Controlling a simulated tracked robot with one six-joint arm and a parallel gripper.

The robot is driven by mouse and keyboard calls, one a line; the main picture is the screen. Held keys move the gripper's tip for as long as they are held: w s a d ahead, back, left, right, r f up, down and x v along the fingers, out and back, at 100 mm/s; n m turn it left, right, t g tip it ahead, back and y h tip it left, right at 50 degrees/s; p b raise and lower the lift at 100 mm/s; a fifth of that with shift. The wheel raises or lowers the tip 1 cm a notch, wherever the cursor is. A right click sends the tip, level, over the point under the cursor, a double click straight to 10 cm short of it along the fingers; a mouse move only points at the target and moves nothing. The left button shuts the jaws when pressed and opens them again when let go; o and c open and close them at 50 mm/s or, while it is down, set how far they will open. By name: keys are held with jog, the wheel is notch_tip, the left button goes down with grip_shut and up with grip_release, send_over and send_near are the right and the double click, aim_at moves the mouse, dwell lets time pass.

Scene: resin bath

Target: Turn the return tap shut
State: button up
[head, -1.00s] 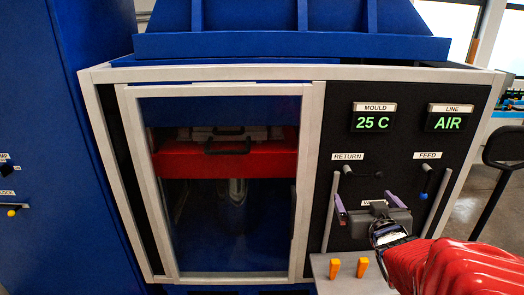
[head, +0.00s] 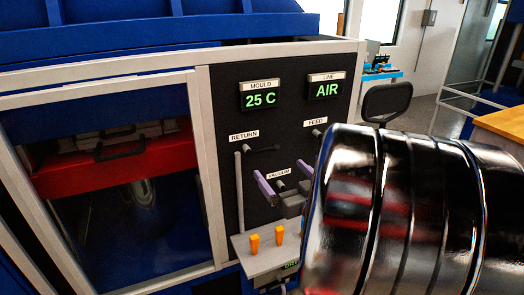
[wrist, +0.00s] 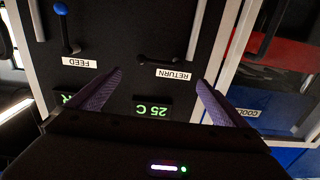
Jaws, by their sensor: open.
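The return tap (head: 251,148) is on the black panel under its RETURN label, at the top of a grey pipe. Its dark lever points level to the right in the head view. In the wrist view, which is upside down, the return tap (wrist: 165,60) shows just beyond the fingertips. My gripper (head: 292,178) has purple fingers and stands in front of the panel, below the tap in the head view. In the wrist view my gripper (wrist: 159,76) is open, its fingers spread either side of the RETURN label, with nothing between them.
The feed tap (wrist: 65,30), with a blue-ended lever, is beside it. A shelf (head: 262,246) with orange pegs (head: 254,243) juts out below. A glazed door (head: 110,190) stands left. Displays (head: 261,100) read 25 C and AIR. My arm covers the right.

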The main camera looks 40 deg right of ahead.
aim_at(263, 150)
jog(key=x, duration=1.3)
jog(key=shift+w+d+f, duration=0.1)
jog(key=shift+w, duration=0.2)
jog(key=shift+c, duration=0.2)
